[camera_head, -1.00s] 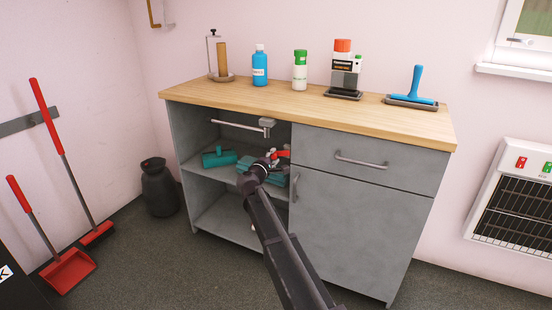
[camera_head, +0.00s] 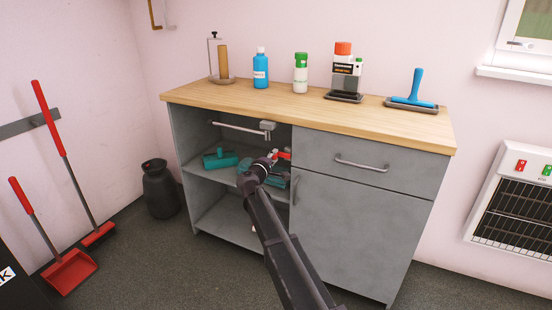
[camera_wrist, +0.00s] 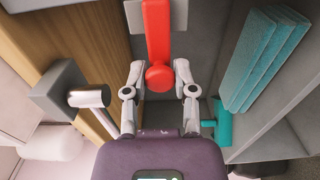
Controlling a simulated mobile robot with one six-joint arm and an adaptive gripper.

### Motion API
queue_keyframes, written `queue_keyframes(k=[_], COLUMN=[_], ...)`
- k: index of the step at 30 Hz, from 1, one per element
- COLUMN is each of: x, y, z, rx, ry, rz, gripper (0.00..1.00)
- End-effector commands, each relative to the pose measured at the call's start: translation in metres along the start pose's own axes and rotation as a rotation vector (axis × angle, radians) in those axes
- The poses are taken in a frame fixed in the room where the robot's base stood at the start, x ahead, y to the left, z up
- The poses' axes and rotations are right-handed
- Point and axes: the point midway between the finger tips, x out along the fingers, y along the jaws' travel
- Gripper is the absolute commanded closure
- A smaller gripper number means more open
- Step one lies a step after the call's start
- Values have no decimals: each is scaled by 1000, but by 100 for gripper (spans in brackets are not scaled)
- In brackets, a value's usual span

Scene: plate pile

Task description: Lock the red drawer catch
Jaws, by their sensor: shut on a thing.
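In the wrist view the catch (camera_wrist: 157,35) is a long red bar ending in a round red knob, mounted on a pale plate. My gripper (camera_wrist: 160,72) has one finger on each side of the knob and is shut on it. In the head view my gripper (camera_head: 272,160) reaches into the bay, and my arm hides part of the catch. Finger contact with the knob is hard to see.
A silver rail (camera_head: 238,126) with a grey block (camera_head: 266,125) hangs left of the catch under the worktop (camera_head: 300,108). A teal roller (camera_head: 220,159) and folded teal cloths (camera_wrist: 265,55) lie on the shelf. Bottles and tools stand on top. A closed drawer (camera_head: 345,160) is at right.

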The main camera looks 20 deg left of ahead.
Motion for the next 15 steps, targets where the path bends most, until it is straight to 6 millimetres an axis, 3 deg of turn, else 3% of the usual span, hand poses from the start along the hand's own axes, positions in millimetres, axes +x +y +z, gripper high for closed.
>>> queue_keyframes(k=[7, 8, 11, 15], x=[2, 2, 2, 1], y=[0, 0, 0, 0], z=[0, 0, 0, 0], rx=[1, 1, 1, 1], ry=[0, 0, 0, 0], rz=[1, 1, 1, 1], gripper=[100, 62, 32, 29])
